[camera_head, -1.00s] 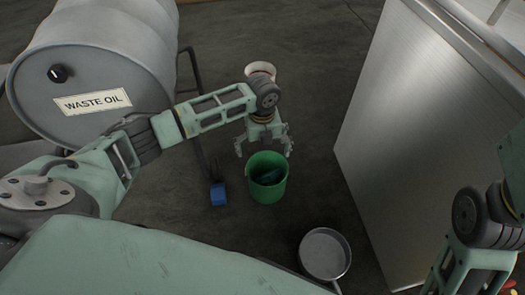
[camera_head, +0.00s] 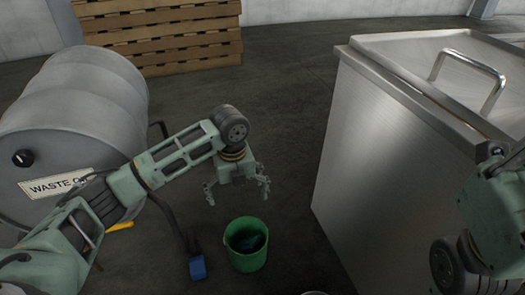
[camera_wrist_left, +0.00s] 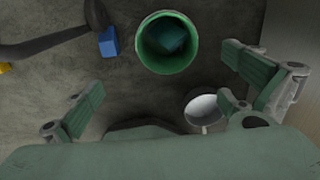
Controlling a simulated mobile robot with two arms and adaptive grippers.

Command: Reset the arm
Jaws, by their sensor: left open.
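My left arm reaches in from the left in the head view. Its gripper (camera_head: 237,190) is open and empty, with its fingers spread apart, above and a little behind a green bucket (camera_head: 246,257) on the floor. The left wrist view shows the same open fingers (camera_wrist_left: 168,88) with nothing between them, and the green bucket (camera_wrist_left: 191,62) beyond them. A dark bluish thing lies inside the bucket; I cannot tell what it is. Part of my right arm shows at the right edge of the head view, but its gripper is out of the picture.
A grey waste oil drum (camera_head: 75,115) lies on its side at left. A steel tank (camera_head: 390,140) with a handled lid stands at right. Wooden pallets (camera_head: 165,35) are stacked behind. A metal pan (camera_wrist_left: 203,108) shows in the wrist view.

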